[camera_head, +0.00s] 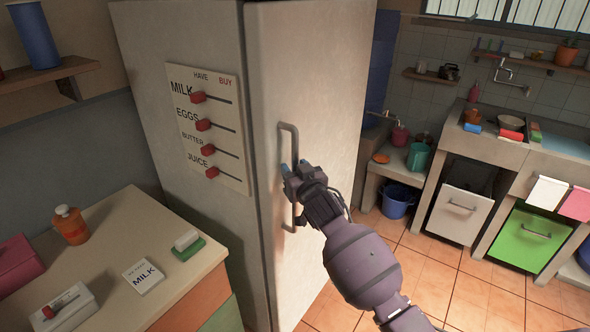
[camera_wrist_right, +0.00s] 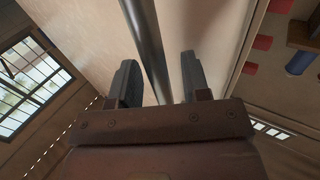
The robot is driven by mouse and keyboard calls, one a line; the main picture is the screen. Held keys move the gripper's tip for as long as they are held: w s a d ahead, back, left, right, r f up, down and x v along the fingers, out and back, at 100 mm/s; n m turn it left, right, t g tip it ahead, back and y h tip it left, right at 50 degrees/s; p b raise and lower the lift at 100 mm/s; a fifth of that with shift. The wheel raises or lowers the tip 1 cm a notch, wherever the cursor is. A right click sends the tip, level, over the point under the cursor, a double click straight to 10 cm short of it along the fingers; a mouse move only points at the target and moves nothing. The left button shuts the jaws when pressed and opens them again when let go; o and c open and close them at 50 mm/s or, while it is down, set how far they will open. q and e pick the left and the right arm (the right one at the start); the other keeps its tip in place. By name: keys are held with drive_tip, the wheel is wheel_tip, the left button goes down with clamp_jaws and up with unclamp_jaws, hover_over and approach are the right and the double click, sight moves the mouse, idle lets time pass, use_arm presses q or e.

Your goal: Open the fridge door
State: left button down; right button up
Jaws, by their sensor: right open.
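The tall white fridge (camera_head: 318,70) stands in the middle of the head view, with its door shut. A grey vertical bar handle (camera_head: 290,145) is fixed to the door near its left edge. My right gripper (camera_head: 292,168) is at the middle of the handle. In the right wrist view the handle bar (camera_wrist_right: 150,45) runs between the two open fingers (camera_wrist_right: 158,78), with a gap visible beside it. Contact with the bar cannot be told. My left gripper is not in view.
A shopping board (camera_head: 212,125) hangs on the fridge's left side. A counter (camera_head: 110,240) at the left holds an orange bottle (camera_head: 70,225) and a milk card (camera_head: 144,276). Open tiled floor (camera_head: 440,275) lies right of the fridge, with a blue bucket (camera_head: 397,203) further back.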

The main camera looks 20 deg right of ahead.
clamp_jaws()
idle(0.3)
drive_tip(key=shift+d, duration=0.1)
